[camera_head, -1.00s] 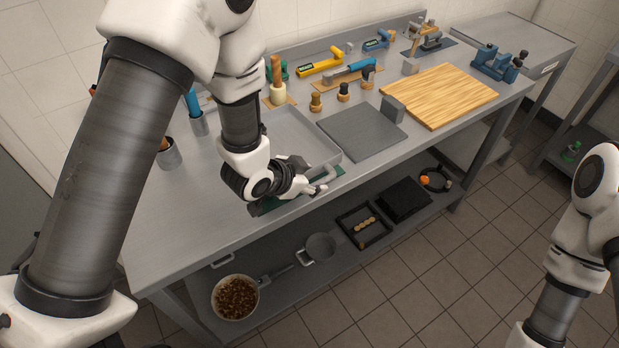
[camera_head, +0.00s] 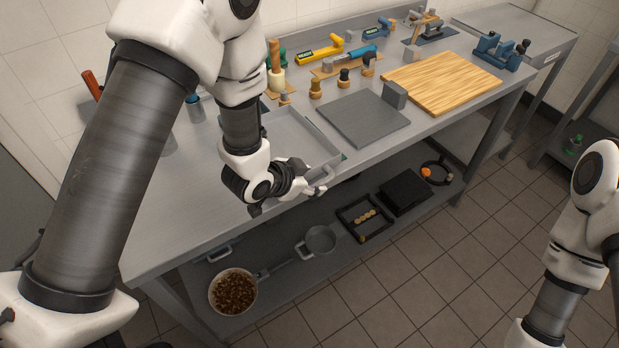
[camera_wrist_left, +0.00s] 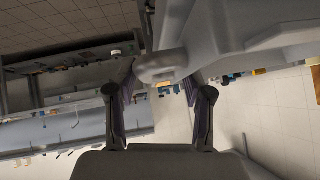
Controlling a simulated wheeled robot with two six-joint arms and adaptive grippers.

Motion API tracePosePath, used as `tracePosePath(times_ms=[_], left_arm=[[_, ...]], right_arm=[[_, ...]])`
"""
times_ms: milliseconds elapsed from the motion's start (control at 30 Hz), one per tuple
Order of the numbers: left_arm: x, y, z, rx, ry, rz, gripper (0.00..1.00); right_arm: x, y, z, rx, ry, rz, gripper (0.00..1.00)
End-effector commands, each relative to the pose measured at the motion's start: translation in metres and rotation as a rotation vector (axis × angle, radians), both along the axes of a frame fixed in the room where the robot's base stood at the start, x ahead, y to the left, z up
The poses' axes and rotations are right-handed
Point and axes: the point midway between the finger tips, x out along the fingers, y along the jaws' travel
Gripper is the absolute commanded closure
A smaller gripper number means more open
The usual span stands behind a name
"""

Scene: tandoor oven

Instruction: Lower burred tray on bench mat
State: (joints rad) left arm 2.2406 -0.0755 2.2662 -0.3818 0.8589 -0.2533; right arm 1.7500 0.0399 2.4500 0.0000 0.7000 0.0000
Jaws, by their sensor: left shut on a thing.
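The tray (camera_head: 312,130) is a shallow grey metal pan with raised walls at the front edge of the bench. My left gripper (camera_head: 314,186) is shut on the tray's front handle, which also shows between the fingers in the left wrist view (camera_wrist_left: 160,66). The tray's wall and underside fill the top of that view. My right gripper is out of view.
A wooden board (camera_head: 442,82) is further right. Tools and several small knobs stand behind. Pans and a black tray (camera_head: 405,195) sit on the lower shelf.

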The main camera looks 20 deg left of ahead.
Motion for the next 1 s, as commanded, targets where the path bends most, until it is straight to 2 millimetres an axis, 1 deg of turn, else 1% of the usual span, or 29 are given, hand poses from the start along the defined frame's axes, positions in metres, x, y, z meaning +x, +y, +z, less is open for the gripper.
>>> tracePosePath(times_ms=[333,800,833,900,1000], left_arm=[[0.001,0.000,0.000,0.000,-0.002,0.000,1.00],[0.001,0.000,-0.011,0.000,-0.002,0.000,1.00],[0.001,0.000,-0.010,0.000,-0.002,0.000,0.42],[0.001,0.000,-0.010,0.000,-0.002,0.000,0.20],[0.000,0.000,-0.010,0.000,-0.001,0.000,0.20]], right_arm=[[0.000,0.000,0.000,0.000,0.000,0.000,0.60],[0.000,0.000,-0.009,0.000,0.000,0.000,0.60],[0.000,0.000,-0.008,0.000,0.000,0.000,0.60],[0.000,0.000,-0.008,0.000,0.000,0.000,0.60],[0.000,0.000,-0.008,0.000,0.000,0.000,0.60]])
